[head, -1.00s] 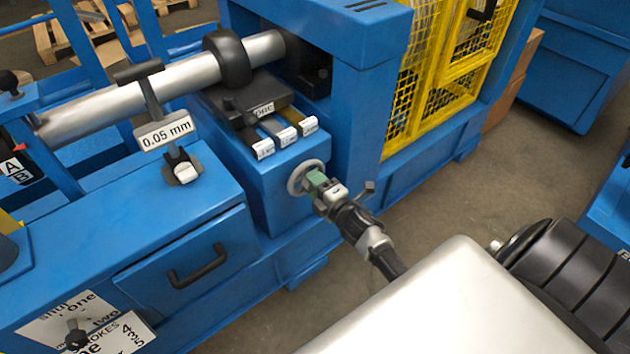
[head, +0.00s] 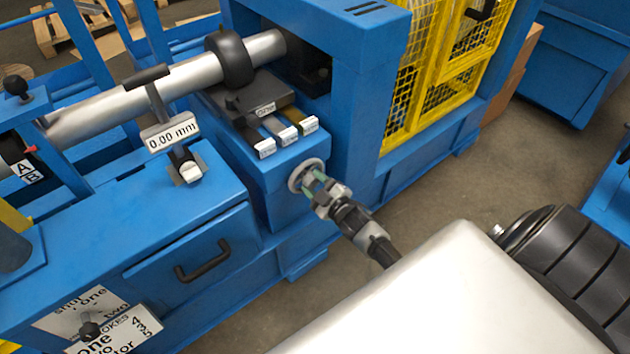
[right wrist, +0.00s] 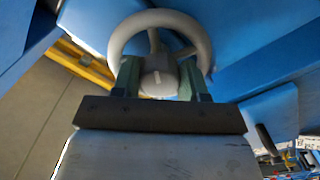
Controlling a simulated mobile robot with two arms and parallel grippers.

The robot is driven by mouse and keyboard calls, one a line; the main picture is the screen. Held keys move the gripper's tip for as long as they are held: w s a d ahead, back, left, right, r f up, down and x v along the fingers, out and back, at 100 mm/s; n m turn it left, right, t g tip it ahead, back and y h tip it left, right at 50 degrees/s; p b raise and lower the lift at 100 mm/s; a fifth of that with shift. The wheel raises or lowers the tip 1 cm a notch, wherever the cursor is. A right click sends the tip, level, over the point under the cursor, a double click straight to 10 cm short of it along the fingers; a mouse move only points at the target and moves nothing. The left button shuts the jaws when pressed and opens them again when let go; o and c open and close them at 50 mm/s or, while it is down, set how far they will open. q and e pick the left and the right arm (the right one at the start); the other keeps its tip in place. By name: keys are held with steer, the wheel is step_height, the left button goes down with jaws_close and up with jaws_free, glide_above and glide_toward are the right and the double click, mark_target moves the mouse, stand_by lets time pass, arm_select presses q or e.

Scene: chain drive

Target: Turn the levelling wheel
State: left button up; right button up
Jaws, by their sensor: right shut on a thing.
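The levelling wheel (head: 294,176) is a small light grey handwheel on the front face of the blue machine block. In the right wrist view its rim (right wrist: 160,18) arches above the hub (right wrist: 159,84). My right gripper (head: 315,183) has its green-tipped fingers at the wheel. In the right wrist view the gripper (right wrist: 160,80) is shut on the hub, one finger on each side. A readout sign (head: 171,132) on the machine shows 0.00 mm. My left gripper is not in view.
A steel shaft (head: 185,76) with a black collar lies above the block. A drawer with a black handle (head: 203,260) is left of the wheel. A yellow mesh guard (head: 450,65) stands at the back right. The floor (head: 455,175) to the right is clear.

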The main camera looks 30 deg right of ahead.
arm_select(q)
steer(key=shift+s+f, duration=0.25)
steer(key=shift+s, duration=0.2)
arm_select(e)
steer(key=shift+m, duration=0.4)
steer(key=o, duration=0.9)
steer(key=shift+o, duration=0.2)
steer(key=shift+s, duration=0.1)
steer(key=shift+s, duration=0.3)
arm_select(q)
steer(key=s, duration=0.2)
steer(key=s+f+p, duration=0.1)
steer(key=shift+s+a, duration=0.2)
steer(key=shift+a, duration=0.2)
arm_select(e)
steer(key=s, duration=1)
steer(key=shift+d, duration=0.4)
steer(key=shift+f, duration=0.1)
